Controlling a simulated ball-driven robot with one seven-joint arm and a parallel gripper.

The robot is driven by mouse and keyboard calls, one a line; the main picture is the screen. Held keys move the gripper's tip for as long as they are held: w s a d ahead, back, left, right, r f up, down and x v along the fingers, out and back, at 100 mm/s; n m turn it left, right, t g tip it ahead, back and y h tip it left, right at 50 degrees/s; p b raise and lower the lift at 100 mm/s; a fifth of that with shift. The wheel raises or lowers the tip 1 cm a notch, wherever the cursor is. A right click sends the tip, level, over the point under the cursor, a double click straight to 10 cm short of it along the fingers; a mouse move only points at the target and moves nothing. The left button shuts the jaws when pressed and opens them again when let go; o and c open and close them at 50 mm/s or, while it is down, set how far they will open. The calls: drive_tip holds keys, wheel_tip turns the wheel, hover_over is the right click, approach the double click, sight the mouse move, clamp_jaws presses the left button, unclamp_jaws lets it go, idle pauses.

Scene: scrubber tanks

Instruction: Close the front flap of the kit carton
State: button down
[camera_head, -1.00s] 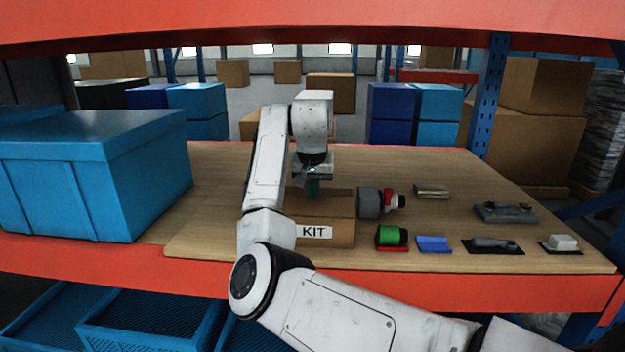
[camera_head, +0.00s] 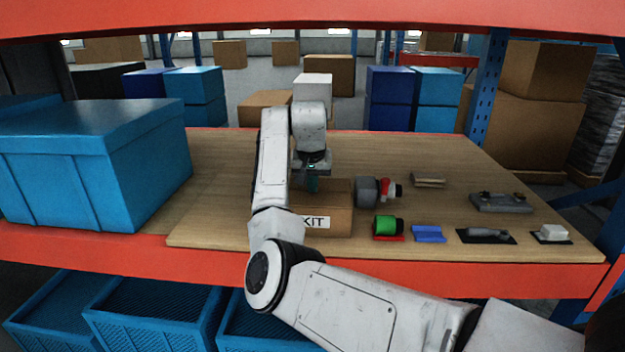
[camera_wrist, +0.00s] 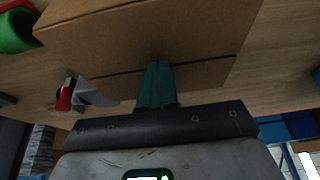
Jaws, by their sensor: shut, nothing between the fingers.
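The brown kit carton (camera_head: 335,212) stands on the wooden board, its white KIT label (camera_head: 315,222) facing me and partly hidden by my arm. My gripper (camera_head: 312,186) points down over the carton's top, its teal fingers shut and empty. In the wrist view the fingertips (camera_wrist: 158,66) overlap a dark seam between two brown panels of the carton (camera_wrist: 150,35). The large panel lies almost flat. I cannot tell whether the fingers touch the cardboard, or which panel is the front flap.
A grey and red item (camera_head: 368,190) stands close to the carton's right side. A green roll (camera_head: 386,226), a blue piece (camera_head: 429,233) and several small parts lie farther right. A large blue tote (camera_head: 90,165) stands at left. An orange beam (camera_head: 320,12) crosses above.

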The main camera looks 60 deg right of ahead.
sight(312, 196)
idle(0.3)
drive_tip(key=shift+r+p, duration=0.7)
drive_tip(key=shift+p, duration=0.35)
drive_tip(key=shift+r, duration=0.1)
drive_tip(key=shift+r+p, duration=0.55)
drive_tip(key=shift+p, duration=0.05)
drive_tip(key=w+d+p+v, duration=0.1)
drive_tip(key=p+v, duration=0.7)
drive_tip(key=shift+s+r, duration=0.3)
drive_tip(key=shift+r, duration=0.2)
drive_tip(key=shift+d, duration=0.1)
